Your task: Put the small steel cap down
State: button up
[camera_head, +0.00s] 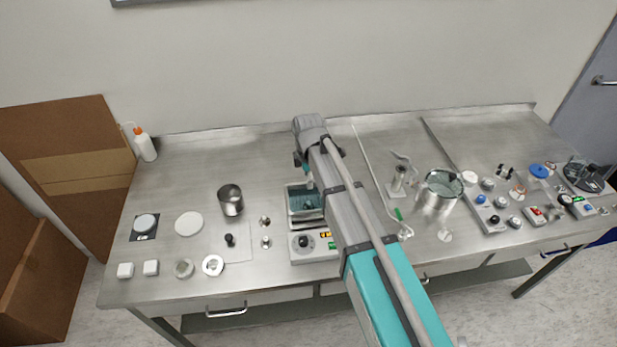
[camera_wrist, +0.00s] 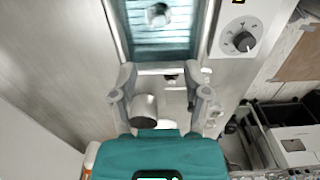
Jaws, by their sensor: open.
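My gripper (camera_wrist: 160,72) is open, its two fingers apart with nothing held between them. In the head view it hangs over the left back part of the bath (camera_head: 291,214), with its fingers partly hidden by my arm. A small round steel piece with a dark centre (camera_wrist: 158,14) is inside the bath, beyond the fingertips and apart from them. It looks like a small steel cap, though blur hides its detail. Two other small steel pieces, one at the back (camera_head: 265,221) and one in front (camera_head: 266,242), stand on the table left of the bath.
The bath's control knob (camera_head: 303,241) faces front. A glass-topped steel vessel (camera_head: 440,190) and several small devices crowd the right.

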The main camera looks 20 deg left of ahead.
dwell(0.3)
jog(key=w+d+m, duration=0.2)
jog(key=d+m, duration=1.1)
jog(key=d, duration=1.3)
jog(key=s+d+m, duration=0.3)
jog(key=d+m, duration=0.3)
jog(key=d, duration=0.4)
jog(key=s+d+m, duration=0.3)
jog(key=d+m, duration=0.2)
jog(key=d, duration=0.5)
jog(key=shift+s+d+m, duration=0.3)
jog(key=shift+d+m, duration=0.05)
jog(key=shift+m, duration=0.05)
jog(key=shift+a, duration=0.1)
